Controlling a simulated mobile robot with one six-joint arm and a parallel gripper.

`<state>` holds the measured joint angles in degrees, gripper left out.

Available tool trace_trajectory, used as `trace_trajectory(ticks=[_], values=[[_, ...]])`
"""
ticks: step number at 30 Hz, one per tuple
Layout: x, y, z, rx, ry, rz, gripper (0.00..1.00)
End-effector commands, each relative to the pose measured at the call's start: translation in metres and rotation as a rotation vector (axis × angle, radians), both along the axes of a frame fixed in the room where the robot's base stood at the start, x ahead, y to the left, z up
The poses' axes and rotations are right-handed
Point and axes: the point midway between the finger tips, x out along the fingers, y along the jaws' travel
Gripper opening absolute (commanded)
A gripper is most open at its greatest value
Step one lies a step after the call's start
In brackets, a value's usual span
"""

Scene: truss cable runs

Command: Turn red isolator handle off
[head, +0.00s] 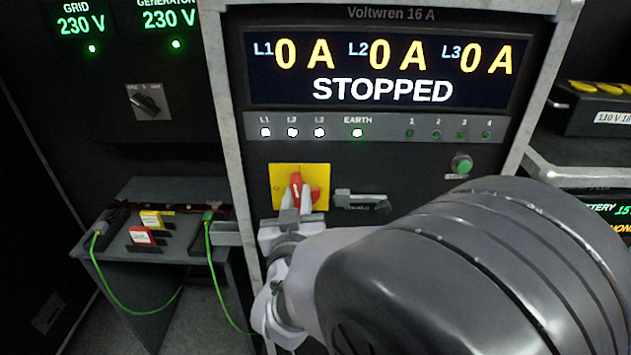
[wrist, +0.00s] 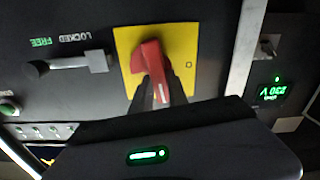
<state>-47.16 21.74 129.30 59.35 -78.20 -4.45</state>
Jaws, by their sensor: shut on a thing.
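The red isolator handle (head: 296,183) sits on a square yellow plate (head: 277,174) on the dark front panel. In the wrist view the red handle (wrist: 151,57) lies lengthwise between my fingers, slightly tilted. An "O" mark shows on the yellow plate (wrist: 183,42) to the right of the handle there. My gripper (head: 295,207) is shut on the handle's end; in the wrist view its fingertips (wrist: 161,95) sit either side of the red grip. Any other plate marks are hidden.
A grey lever (head: 360,199) right of the plate shows LOCKED and FREE labels in the wrist view. The display (head: 385,70) reads STOPPED with 0 A on L1, L2 and L3. A green button (head: 462,164) is further right. Green cables (head: 130,305) hang at the lower left.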

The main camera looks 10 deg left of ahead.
Motion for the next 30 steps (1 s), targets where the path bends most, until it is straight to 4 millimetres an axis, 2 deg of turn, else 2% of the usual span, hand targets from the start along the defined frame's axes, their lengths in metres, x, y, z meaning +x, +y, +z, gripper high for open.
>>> trace_trajectory(ticks=[30], values=[[-0.0023, 0.0097, -0.007, -0.928, -0.222, 0.001, 0.0]])
